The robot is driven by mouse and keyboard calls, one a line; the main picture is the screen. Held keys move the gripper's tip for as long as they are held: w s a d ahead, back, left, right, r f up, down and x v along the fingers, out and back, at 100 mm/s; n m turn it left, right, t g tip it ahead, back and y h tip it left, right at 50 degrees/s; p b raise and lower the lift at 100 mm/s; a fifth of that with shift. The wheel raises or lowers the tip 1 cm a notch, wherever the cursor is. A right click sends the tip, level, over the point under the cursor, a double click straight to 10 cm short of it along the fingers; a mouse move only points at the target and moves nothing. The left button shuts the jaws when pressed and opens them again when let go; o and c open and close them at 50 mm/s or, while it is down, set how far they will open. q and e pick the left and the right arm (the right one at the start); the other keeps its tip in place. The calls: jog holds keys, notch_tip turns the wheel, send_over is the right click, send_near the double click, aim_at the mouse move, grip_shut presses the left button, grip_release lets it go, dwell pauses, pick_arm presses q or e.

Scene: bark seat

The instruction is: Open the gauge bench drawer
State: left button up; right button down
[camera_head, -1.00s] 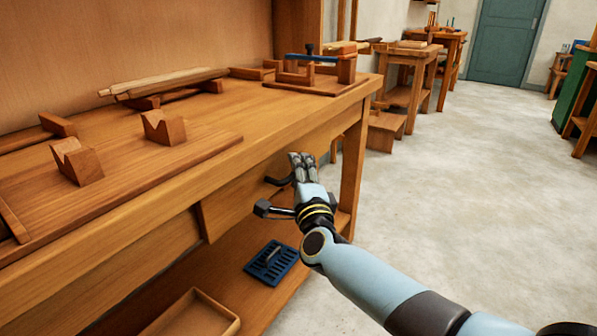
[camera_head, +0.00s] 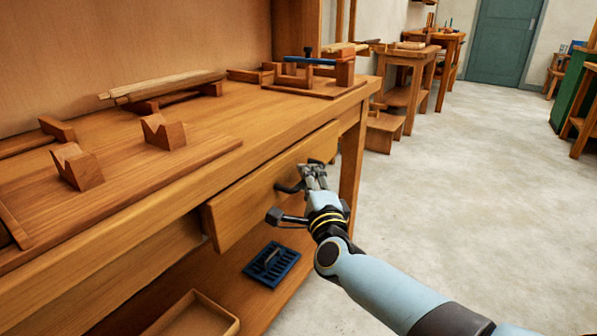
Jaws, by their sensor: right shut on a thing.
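The gauge bench (camera_head: 225,125) fills the left and middle of the view. Its drawer (camera_head: 255,196) stands out a little from the bench front, with its front panel below the top's edge. A dark handle (camera_head: 288,187) is on the drawer front. My right gripper (camera_head: 311,172) is shut on the handle, and its fingers hide part of it. The inside of the drawer is hidden from this angle. My left gripper is not in view.
V-notched wooden blocks (camera_head: 77,166) and wooden strips (camera_head: 165,86) lie on the bench top, with a clamp fixture (camera_head: 318,75) at its far end. A blue slotted tray (camera_head: 272,264) and a wooden tray (camera_head: 195,318) are on the lower shelf. The floor (camera_head: 470,190) at right is clear.

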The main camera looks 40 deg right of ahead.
pick_arm(q)
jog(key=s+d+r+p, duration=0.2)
jog(key=p, duration=0.1)
pick_arm(e)
jog(key=s+d, duration=0.3)
jog(key=s, duration=0.4)
jog(key=s+d, duration=0.3)
jog(key=s, duration=0.5)
jog(key=shift+s+d+f, duration=0.15)
jog(key=shift+s+f, duration=0.05)
jog(key=shift+f, duration=0.15)
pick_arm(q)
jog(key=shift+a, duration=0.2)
pick_arm(e)
jog(key=c, duration=1.5)
grip_release()
jog(key=shift+o, duration=0.8)
jog(key=shift+w+r, duration=0.1)
jog(key=shift+r, duration=0.05)
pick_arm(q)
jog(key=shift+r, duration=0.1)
pick_arm(e)
jog(key=v, duration=1.2)
